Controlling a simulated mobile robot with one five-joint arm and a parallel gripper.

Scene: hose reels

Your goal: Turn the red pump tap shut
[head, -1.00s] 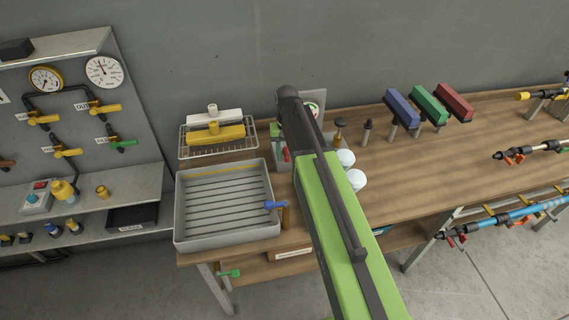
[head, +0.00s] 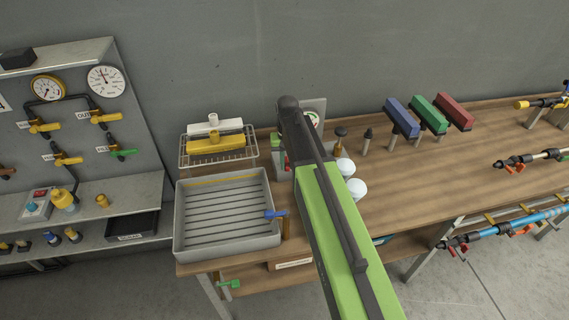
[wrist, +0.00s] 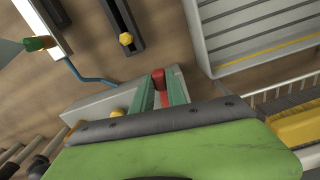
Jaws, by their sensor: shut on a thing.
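The red pump tap (wrist: 158,78) shows in the wrist view between the two green fingertips of my gripper (wrist: 160,90). My gripper is shut on it. The tap sits at the edge of a grey box (wrist: 98,101), the pump's body as far as I can tell. In the head view a small bit of red (head: 286,161) shows just left of my arm. My arm hides most of the pump and the gripper there. How far the tap is turned cannot be told.
A grey ribbed tray (head: 180,225) stands left of the pump on the wooden bench, with a blue-handled tap (head: 275,214) at its right side. A wire rack (head: 183,158) holds yellow and white blocks behind. Two white round things (head: 352,180) stand close right of my arm.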

